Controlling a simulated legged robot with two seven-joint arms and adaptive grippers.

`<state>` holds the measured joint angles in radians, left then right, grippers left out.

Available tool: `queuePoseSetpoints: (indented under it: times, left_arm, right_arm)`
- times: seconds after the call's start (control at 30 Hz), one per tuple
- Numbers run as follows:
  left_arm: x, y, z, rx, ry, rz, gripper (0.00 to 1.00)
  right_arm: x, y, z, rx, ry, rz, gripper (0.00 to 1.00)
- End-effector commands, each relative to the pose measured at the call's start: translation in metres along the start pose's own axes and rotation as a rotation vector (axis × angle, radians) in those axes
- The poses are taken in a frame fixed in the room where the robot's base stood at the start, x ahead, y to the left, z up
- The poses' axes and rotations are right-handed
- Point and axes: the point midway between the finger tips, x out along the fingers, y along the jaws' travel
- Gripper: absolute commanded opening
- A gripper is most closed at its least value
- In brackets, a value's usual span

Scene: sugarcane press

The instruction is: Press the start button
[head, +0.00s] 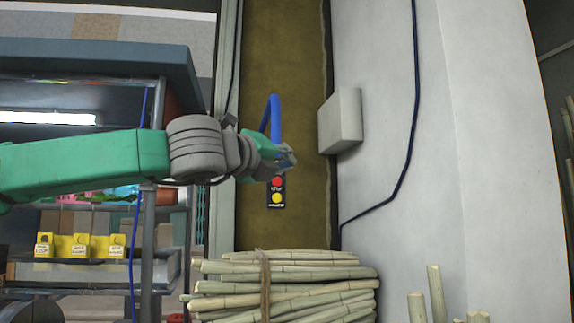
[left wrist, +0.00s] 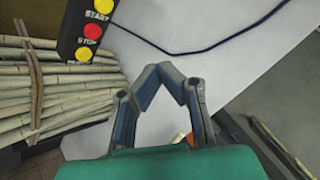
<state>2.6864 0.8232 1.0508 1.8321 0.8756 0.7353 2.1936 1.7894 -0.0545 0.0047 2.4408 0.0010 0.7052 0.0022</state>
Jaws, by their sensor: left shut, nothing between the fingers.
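The dark button box (head: 268,190) is mounted on the brown panel. In the head view its red button (head: 277,182) and lower yellow button (head: 277,198) show, while its top part is hidden behind my left gripper (head: 287,158). In the left wrist view the yellow start button (left wrist: 104,5) is at the top edge, partly cut off, above the red stop button (left wrist: 92,31) and a lower yellow button (left wrist: 83,54). My left gripper (left wrist: 166,70) is shut and empty, its fingertips right of the box in that view. I cannot tell any contact. My right gripper is not in view.
A bundle of cane (head: 290,285) lies below the box. A pale wall box (head: 342,122) and a dark cable (head: 408,150) are on the white wall to the right. A shelf with yellow bins (head: 80,245) stands at left.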

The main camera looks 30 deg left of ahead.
Motion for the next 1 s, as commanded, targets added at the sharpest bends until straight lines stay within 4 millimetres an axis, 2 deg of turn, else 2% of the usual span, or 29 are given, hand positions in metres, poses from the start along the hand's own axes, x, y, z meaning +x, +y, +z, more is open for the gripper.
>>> queuePoseSetpoints:
  times: [0.1, 0.53, 1.0]
  left_arm:
    - [-0.003, -0.005, 0.007, -0.028, -0.007, -0.007, 0.0]
    - [0.0, -0.004, 0.009, -0.029, -0.006, -0.007, 0.0]
    - [0.042, 0.026, 0.04, -0.027, -0.007, -0.004, 0.0]
  right_arm:
    - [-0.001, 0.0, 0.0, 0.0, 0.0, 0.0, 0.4]
    - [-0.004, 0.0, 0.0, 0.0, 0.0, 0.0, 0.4]
    - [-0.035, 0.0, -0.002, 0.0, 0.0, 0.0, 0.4]
